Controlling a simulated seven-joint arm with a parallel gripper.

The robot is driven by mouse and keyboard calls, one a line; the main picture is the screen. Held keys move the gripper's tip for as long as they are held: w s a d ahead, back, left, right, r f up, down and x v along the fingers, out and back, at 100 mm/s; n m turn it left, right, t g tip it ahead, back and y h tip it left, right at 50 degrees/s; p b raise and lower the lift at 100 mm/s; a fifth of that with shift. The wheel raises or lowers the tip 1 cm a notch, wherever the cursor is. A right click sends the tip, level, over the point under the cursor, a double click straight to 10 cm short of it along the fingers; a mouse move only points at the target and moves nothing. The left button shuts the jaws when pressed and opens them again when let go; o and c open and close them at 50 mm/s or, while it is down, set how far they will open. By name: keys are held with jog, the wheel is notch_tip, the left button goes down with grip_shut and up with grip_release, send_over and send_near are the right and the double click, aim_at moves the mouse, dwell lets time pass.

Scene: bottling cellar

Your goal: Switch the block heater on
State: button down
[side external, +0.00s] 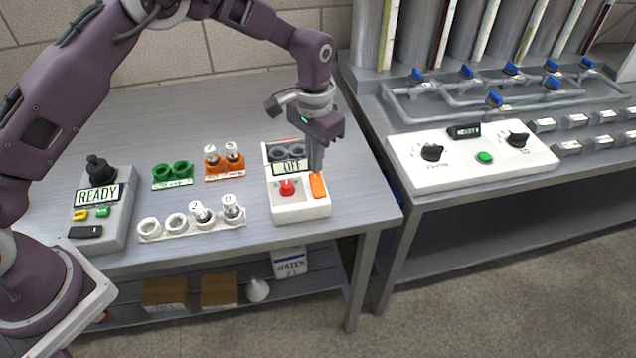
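The block heater (300,210) is a white box near the right end of the left table. My gripper (316,170) points down just above the back end of the orange switch. Its fingers look shut together with nothing between them. I cannot tell whether the fingertips touch the switch.
Left of the heater are a white rack (178,233) with some capped vials, an orange rack (224,172) with two vials, and an empty green rack (172,180). A grey device (116,226) reads READY. A white control panel (465,180) stands on the right bench.

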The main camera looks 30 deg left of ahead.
jog(key=shift+f, duration=1.1)
jog(key=shift+r, duration=3.05)
jog(key=shift+r, duration=0.35)
jog(key=s+a+r+n+t, duration=0.1)
jog(key=s+a+r, duration=0.2)
jog(key=s+r, duration=0.45)
jog(key=s+a+r+t, duration=0.25)
jog(key=s+r, duration=0.25)
jog(key=r, duration=0.5)
jog(key=s+a+n+t, duration=0.1)
jog(key=s+a, duration=0.1)
jog(key=s, duration=0.8)
jog(key=s+a+n+t, duration=0.1)
jog(key=s+a, duration=0.1)
jog(key=s, duration=0.9)
jog(key=shift+a+r, duration=0.3)
